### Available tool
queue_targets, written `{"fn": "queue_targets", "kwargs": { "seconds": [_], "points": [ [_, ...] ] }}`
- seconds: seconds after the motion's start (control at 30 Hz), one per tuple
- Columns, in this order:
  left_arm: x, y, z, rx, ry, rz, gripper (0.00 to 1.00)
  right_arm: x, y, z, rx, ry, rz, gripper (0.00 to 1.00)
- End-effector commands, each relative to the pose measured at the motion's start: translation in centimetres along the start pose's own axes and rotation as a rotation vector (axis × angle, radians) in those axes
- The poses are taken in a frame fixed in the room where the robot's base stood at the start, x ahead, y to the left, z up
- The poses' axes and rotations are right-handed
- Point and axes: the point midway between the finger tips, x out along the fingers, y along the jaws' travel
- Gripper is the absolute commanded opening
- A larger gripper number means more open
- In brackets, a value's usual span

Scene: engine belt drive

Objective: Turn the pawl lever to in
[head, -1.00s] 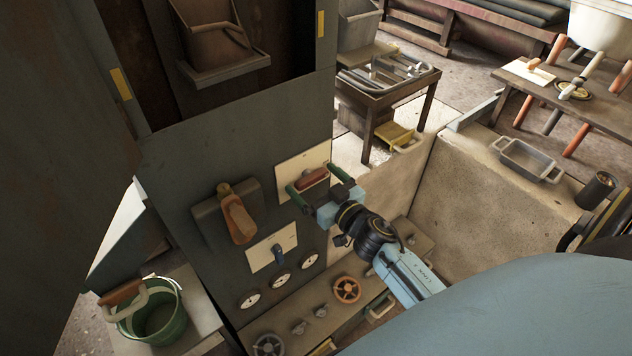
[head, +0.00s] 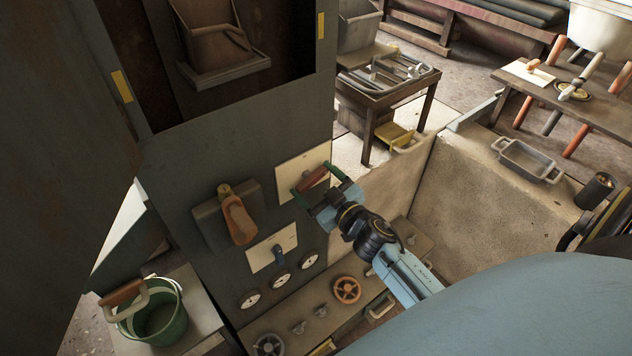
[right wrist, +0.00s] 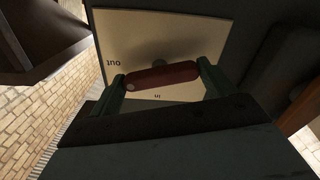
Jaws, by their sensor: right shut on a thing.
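The pawl lever has a dark red handle (head: 314,178) in front of a cream plate (head: 290,172) on the dark cabinet front. In the right wrist view the red handle (right wrist: 165,76) lies nearly level, slightly tilted, in front of a grey pivot. The plate (right wrist: 135,35) there reads OUT at its left and IN, upside down, below the handle. My right gripper (head: 318,182) is shut on the handle, with a green finger at each end of it. My left gripper is not in view.
An orange-brown handle (head: 238,219) and a blue lever (head: 278,253) are on the same panel, left of and below the pawl lever. Gauges, valve wheels (head: 347,290) and a concrete wall (head: 480,160) lie near my right arm. A green bucket (head: 160,318) stands at left.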

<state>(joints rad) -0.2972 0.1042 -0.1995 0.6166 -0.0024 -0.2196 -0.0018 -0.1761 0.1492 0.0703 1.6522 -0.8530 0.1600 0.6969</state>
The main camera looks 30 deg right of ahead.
Motion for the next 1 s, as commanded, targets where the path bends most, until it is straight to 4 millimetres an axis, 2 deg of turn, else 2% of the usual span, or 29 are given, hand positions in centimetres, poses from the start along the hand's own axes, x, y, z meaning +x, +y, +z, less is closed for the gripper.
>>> {"fn": "queue_targets", "kwargs": {
  "seconds": [1.0],
  "points": [
    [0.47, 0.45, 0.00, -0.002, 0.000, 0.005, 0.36, 0.00, -0.02, 0.06, -0.957, 0.000, -0.001, 0.59]
  ]
}}
